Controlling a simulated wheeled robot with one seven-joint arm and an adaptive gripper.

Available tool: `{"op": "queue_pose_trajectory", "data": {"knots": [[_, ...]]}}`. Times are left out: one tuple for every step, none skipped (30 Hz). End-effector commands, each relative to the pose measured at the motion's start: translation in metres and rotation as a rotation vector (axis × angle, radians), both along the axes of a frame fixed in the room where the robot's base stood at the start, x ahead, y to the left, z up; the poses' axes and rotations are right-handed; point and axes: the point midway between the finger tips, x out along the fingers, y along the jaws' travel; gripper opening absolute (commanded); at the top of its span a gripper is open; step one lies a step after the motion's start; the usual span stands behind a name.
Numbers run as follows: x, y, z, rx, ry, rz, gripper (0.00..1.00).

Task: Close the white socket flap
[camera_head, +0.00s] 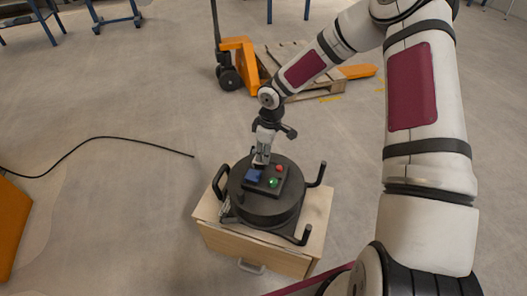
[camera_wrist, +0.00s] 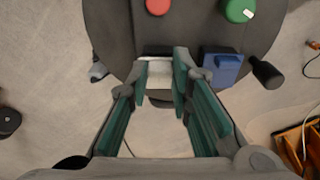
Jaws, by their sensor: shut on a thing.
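The white socket flap (camera_wrist: 158,74) shows in the wrist view at the near edge of a dark panel, between my two teal-padded fingertips. My gripper (camera_wrist: 161,84) is shut on it, with one finger on each side. How far the flap is tilted I cannot tell. In the head view my gripper (camera_head: 261,161) points down onto the panel box (camera_head: 268,180) on top of a black round device (camera_head: 265,208). The flap is too small and too covered by my gripper to make out there.
Beside the flap is a blue socket cover (camera_wrist: 222,67). A red button (camera_wrist: 158,6) and a green button (camera_wrist: 239,9) sit farther up the panel. Black handles (camera_head: 317,174) stick out around the device, which stands on a wooden box (camera_head: 252,247). A pallet truck (camera_head: 240,58) stands behind.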

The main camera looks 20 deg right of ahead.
Motion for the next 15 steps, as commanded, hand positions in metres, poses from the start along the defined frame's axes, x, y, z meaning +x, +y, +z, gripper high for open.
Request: {"op": "queue_pose_trajectory", "data": {"knots": [[-0.002,-0.003,-0.001,0.024,-0.018,-0.003,0.00],[-0.003,-0.004,-0.002,0.041,-0.030,-0.002,0.00],[-0.003,-0.005,-0.003,0.063,-0.046,-0.003,0.00],[-0.004,-0.006,-0.004,0.080,-0.059,-0.004,0.00],[-0.005,-0.006,-0.005,0.097,-0.071,-0.004,0.00],[-0.005,-0.007,-0.007,0.118,-0.087,-0.005,0.00],[-0.005,-0.007,-0.007,0.133,-0.099,-0.004,0.00],[-0.006,-0.007,-0.008,0.149,-0.110,-0.004,0.00],[-0.007,-0.007,-0.009,0.166,-0.122,-0.003,0.00],[-0.007,-0.008,-0.010,0.176,-0.130,-0.003,0.00],[-0.007,-0.008,-0.010,0.186,-0.139,-0.003,0.00],[-0.007,-0.008,-0.011,0.195,-0.147,-0.003,0.00],[-0.007,-0.008,-0.011,0.200,-0.153,-0.002,0.00],[-0.007,-0.009,-0.011,0.204,-0.156,-0.002,0.00],[-0.007,-0.009,-0.012,0.207,-0.159,-0.001,0.00]]}}
